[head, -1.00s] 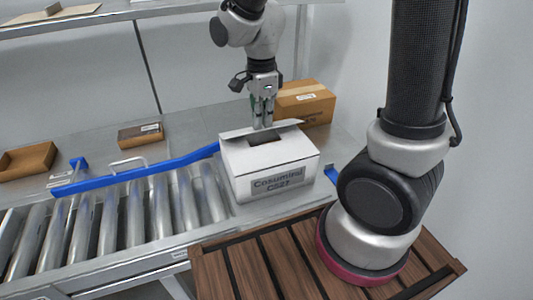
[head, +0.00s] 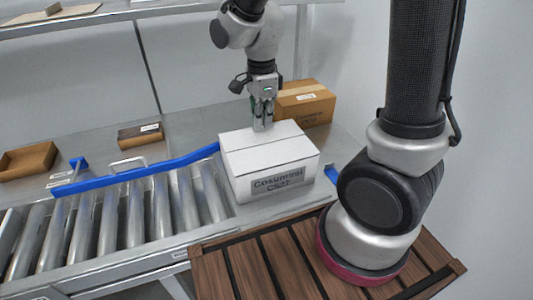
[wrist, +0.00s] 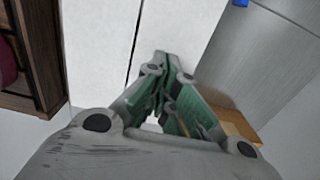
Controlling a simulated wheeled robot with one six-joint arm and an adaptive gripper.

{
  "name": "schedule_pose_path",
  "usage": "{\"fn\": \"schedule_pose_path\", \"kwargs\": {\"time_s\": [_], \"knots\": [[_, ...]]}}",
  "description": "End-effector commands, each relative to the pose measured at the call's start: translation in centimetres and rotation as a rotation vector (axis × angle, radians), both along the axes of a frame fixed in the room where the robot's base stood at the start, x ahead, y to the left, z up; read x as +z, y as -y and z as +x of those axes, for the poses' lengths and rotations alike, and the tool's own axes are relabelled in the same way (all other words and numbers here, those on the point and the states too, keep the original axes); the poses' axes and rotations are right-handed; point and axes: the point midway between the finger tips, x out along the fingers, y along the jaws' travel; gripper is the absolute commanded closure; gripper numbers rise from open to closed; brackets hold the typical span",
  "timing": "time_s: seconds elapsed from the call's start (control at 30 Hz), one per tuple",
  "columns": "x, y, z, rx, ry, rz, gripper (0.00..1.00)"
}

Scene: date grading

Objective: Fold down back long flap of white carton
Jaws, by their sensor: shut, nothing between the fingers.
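The white carton (head: 268,160) stands at the right end of the roller conveyor, with a printed label on its front. Its back long flap (head: 262,134) lies down, about level with the front flap (head: 272,153), and a thin dark seam runs between them. My gripper (head: 262,129) is shut and empty, pointing down with its fingertips at the back flap. In the wrist view my gripper (wrist: 163,58) covers part of the white top, and the seam shows beside the fingertips. Whether the fingertips touch the flap is hard to tell.
A closed brown carton (head: 305,103) stands behind and to the right of the white one. A blue guide rail (head: 140,176) runs along the rollers (head: 125,210). An open brown tray (head: 28,161) and a small brown box (head: 140,135) lie at the back left.

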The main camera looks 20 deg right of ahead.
Motion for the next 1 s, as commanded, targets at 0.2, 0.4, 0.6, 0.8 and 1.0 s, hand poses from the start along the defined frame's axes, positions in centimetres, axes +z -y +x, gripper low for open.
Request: {"fn": "schedule_pose_path", "kwargs": {"time_s": [0.2,0.4,0.6,0.8,1.0], "knots": [[3.0,0.0,0.1,0.0,0.004,0.002,1.0],[5.6,0.0,0.1,0.0,0.004,0.002,1.0],[8.0,0.0,0.0,0.0,0.002,0.001,1.0],[8.7,0.0,0.0,0.0,0.0,0.0,1.0],[8.7,0.0,0.0,0.0,0.0,0.0,1.0]]}}
